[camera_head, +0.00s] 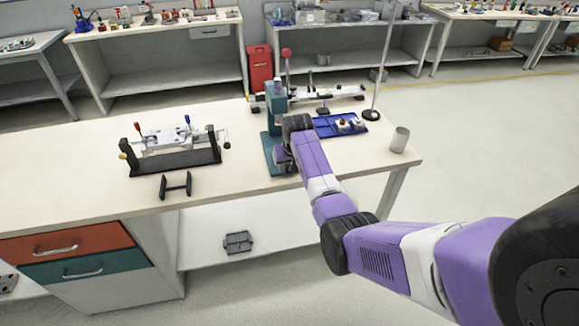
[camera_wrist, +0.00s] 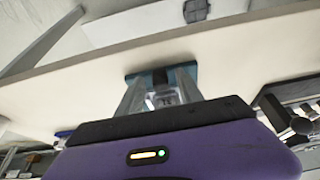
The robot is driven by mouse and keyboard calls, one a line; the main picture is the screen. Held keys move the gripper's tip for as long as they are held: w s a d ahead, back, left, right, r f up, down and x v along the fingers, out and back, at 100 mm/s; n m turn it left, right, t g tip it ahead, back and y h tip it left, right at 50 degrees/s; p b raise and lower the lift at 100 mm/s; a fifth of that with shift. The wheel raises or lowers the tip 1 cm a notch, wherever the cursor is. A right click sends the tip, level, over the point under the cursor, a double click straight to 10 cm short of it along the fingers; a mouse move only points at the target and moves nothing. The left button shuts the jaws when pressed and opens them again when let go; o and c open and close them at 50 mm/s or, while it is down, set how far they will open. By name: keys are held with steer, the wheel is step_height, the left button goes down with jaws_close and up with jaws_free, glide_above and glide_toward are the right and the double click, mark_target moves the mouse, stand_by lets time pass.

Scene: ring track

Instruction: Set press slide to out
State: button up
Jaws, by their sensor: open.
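The teal press (camera_head: 271,118) stands upright on the workbench, with its teal base (camera_head: 270,146) on the tabletop. My gripper (camera_head: 283,160) is low in front of the press, and my arm hides part of it. In the wrist view my gripper (camera_wrist: 160,95) is open, its two fingers apart. The teal base (camera_wrist: 135,78) shows beyond the fingertips. A small pale and dark part (camera_wrist: 162,98) of the press shows between the fingers; I cannot tell whether it is the slide or whether the fingers touch it. The slide's position is not clear.
A blue tray (camera_head: 325,128) with small parts and a metal cup (camera_head: 400,139) stand to the right. A rod stand (camera_head: 371,115) rises behind them. A black-framed fixture (camera_head: 172,150) and a small black stand (camera_head: 175,186) are left. The bench's front left top is clear.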

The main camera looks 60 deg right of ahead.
steer(key=shift+r, duration=0.1)
steer(key=v, duration=0.7)
steer(key=shift+s+r, duration=0.15)
steer(key=shift+r, duration=0.1)
steer(key=shift+a, duration=0.1)
